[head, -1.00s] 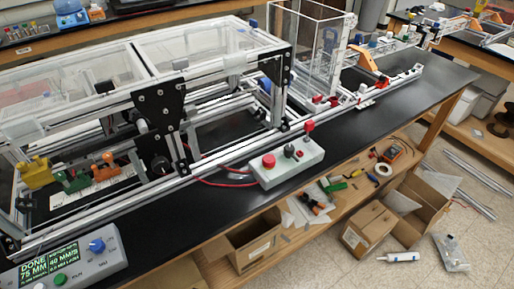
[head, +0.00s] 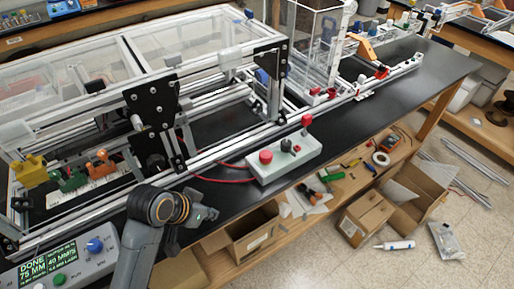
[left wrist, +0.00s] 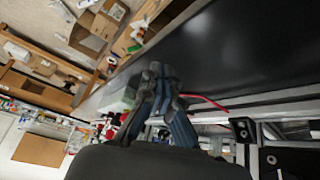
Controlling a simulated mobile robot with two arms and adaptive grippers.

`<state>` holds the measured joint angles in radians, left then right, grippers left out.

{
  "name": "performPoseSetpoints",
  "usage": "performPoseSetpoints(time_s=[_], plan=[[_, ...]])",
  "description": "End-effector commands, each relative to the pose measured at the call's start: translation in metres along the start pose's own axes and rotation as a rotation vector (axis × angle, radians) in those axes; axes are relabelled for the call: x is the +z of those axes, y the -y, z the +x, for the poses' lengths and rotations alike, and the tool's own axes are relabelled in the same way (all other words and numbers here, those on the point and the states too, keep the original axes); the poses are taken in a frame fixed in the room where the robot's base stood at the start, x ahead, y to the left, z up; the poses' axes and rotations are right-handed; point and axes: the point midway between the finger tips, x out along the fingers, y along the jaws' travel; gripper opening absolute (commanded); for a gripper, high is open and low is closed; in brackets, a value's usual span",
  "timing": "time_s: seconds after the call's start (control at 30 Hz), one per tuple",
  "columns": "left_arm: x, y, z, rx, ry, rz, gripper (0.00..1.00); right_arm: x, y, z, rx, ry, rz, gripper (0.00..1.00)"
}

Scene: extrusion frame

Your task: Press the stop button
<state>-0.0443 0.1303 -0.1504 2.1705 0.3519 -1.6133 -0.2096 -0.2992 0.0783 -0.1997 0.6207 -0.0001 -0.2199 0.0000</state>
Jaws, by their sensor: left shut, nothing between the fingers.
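A pale control box (head: 290,166) sits at the front edge of the black bench in the head view. A large red mushroom button (head: 265,157) is on its left part, with a small dark knob (head: 286,145) to its right. My right gripper is not in view.
An aluminium frame with clear panels (head: 90,65) fills the bench behind the box. A red cable (head: 222,180) runs left from the box. A grey display panel (head: 75,262) is at lower left. Cardboard boxes (head: 365,218) and tools lie below the bench.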

Motion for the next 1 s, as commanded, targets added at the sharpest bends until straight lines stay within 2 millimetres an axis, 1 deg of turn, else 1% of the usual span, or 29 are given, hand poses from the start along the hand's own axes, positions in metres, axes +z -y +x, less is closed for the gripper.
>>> performPoseSetpoints(time_s=[0.03,0.07,0.1,0.17,0.2,0.3,0.4,0.5,0.6,0.7,1.0], plan=[[-0.023,0.004,-0.002,0.015,-0.028,0.033,0.00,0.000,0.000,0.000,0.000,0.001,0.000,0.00],[-0.036,0.005,-0.003,0.029,-0.042,0.054,0.00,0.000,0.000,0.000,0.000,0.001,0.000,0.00],[-0.054,0.006,-0.004,0.046,-0.062,0.084,0.00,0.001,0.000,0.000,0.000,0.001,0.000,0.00],[-0.080,0.008,-0.009,0.072,-0.091,0.130,0.00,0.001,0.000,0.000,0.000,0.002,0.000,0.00],[-0.097,0.008,-0.013,0.089,-0.110,0.161,0.00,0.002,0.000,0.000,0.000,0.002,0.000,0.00],[-0.137,0.009,-0.025,0.128,-0.154,0.234,0.00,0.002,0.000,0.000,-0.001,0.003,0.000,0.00],[-0.168,0.009,-0.039,0.157,-0.191,0.296,0.00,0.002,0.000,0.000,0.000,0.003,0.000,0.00],[-0.191,0.009,-0.050,0.176,-0.218,0.341,0.00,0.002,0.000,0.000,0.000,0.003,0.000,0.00],[-0.203,0.008,-0.058,0.189,-0.233,0.368,0.00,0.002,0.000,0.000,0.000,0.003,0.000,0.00],[-0.209,0.007,-0.061,0.195,-0.241,0.382,0.00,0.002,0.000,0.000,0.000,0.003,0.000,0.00],[-0.210,0.007,-0.062,0.196,-0.242,0.383,0.00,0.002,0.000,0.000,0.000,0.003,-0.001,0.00]])
